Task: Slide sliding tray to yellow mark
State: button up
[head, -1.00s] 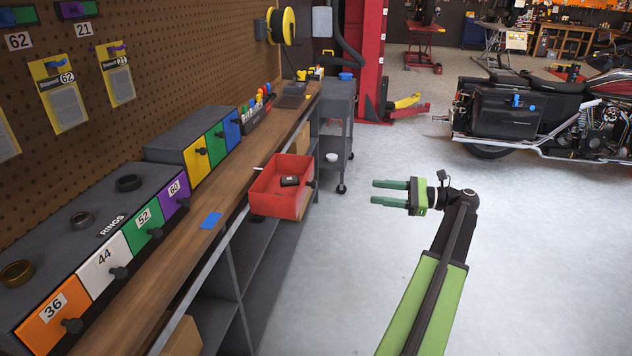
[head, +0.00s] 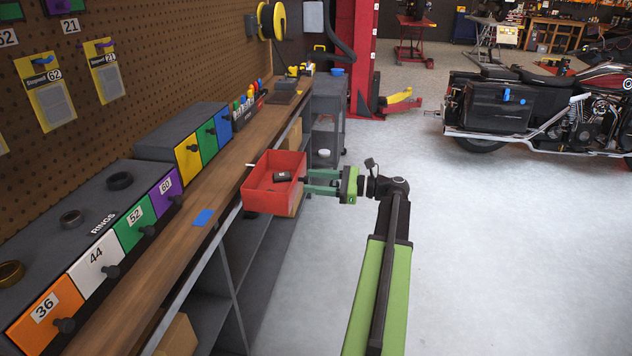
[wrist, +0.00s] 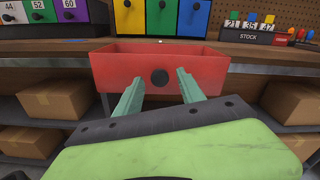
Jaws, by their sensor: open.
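The sliding tray (head: 258,200) is a red open box on the front edge of the workbench, with a small dark object (head: 283,177) inside. In the wrist view its front face (wrist: 205,75) shows a round black knob (wrist: 159,78) at the middle. My gripper (head: 308,182) is open, its green fingers pointing at the tray's front from the right. In the wrist view the fingertips (wrist: 159,75) appear on either side of the knob; I cannot tell whether they touch it. A blue mark (head: 203,217) lies on the bench nearer to me. I cannot make out a yellow mark on the bench.
The wooden bench (head: 165,255) runs along the pegboard wall, with drawer units (head: 60,215) at its back. A grey cart (head: 328,95) stands past the far end. Cardboard boxes (wrist: 50,99) sit on shelves below.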

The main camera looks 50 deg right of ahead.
jog(key=shift+w, duration=0.1)
grip_shut()
jog(key=shift+w+d, duration=0.1)
dwell(1.3)
